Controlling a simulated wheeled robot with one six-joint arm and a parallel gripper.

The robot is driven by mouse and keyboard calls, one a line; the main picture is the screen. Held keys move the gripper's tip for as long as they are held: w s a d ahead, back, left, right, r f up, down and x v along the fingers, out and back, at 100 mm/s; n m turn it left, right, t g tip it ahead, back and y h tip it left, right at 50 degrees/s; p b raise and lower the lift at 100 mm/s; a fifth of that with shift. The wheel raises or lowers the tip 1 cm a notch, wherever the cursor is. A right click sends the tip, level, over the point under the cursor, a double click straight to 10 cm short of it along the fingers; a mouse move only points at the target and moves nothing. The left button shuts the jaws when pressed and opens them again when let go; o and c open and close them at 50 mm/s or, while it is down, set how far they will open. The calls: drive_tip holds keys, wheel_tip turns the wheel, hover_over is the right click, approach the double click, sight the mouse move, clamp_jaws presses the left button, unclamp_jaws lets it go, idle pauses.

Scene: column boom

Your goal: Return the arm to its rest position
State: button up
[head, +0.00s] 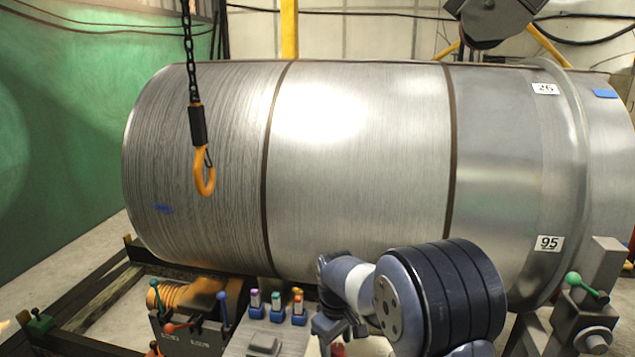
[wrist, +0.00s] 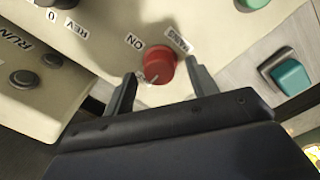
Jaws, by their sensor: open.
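My gripper (wrist: 162,84) is open in the wrist view, its two dark fingers spread. A red round knob (wrist: 160,63) with a white pointer mark lies just past and between the fingertips. Nothing is held between the fingers. I cannot tell whether a finger touches the knob. The knob sits on a cream panel (wrist: 120,30) with an "ON" label to its left and another label to its upper right. In the head view my arm (head: 430,300) reaches in at the lower middle, low over the controls. The fingertips are hard to make out there.
A large metal drum (head: 350,150) fills the middle. An orange hook (head: 204,175) hangs on a chain at left. Several colored levers and switches (head: 277,305) stand left of my arm. A green-knobbed lever (head: 585,285) stands at right. A teal button (wrist: 290,75) is right of the fingers.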

drive_tip(key=shift+f, duration=0.5)
drive_tip(key=shift+m, duration=0.3)
drive_tip(key=shift+r, duration=0.1)
